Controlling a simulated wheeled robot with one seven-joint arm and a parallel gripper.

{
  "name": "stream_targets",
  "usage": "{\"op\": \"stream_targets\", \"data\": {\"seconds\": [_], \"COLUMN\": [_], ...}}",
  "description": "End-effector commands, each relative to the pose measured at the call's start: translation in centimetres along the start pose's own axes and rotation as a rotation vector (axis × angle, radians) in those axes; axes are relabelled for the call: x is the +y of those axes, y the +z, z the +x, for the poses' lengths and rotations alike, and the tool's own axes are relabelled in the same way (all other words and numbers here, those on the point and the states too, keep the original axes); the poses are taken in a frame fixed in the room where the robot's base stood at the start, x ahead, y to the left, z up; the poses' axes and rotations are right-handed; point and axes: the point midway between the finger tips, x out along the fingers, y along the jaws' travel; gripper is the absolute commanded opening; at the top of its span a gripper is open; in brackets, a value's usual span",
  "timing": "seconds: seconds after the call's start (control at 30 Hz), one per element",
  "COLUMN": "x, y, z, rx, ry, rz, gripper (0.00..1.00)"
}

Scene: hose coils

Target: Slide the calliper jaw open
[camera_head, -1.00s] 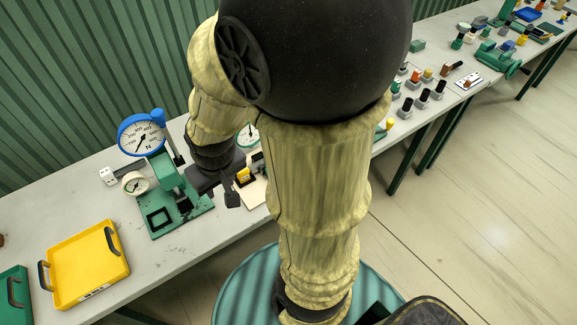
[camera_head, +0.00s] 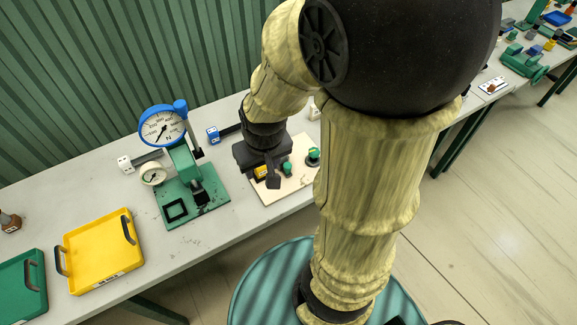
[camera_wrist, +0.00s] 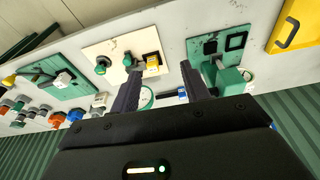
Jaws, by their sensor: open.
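No part is clearly recognisable as the calliper jaw. A likely candidate is a thin grey bar at the back of the bench, with a white block (camera_head: 125,164) at its left and a blue block (camera_head: 213,134) farther right; the gauge stand hides its middle, so I cannot tell if they are joined. My gripper (camera_wrist: 162,70) is open, its two dark fingers apart with nothing between the tips. In the head view it hangs over the beige board (camera_head: 297,183). A small blue piece (camera_wrist: 182,95) shows near the right finger in the wrist view.
A green press stand (camera_head: 208,203) with a blue-rimmed dial (camera_head: 162,128) stands left of my gripper. The beige board carries green knobs (camera_head: 313,154) and a yellow block (camera_head: 261,172). A yellow tray (camera_head: 99,283) lies farther left. Bench between tray and stand is clear.

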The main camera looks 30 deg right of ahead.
Motion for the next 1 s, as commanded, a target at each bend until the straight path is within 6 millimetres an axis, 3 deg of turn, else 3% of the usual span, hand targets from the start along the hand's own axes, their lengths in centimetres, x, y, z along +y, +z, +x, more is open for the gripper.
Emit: {"op": "stream_targets", "data": {"seconds": [0.17, 0.4, 0.53, 0.67, 1.0], "x": [3.2, 11.1, 14.4, 15.7, 15.7], "y": [-3.3, -8.4, -9.7, -10.1, -10.1], "z": [2.9, 7.6, 9.0, 9.3, 9.3], "rx": [-0.063, -0.173, -0.201, -0.21, -0.211], "ry": [-0.002, -0.075, -0.122, -0.145, -0.146], "rz": [0.043, 0.112, 0.132, 0.135, 0.134], "gripper": [0.46, 0.46, 0.46, 0.46, 0.46]}}
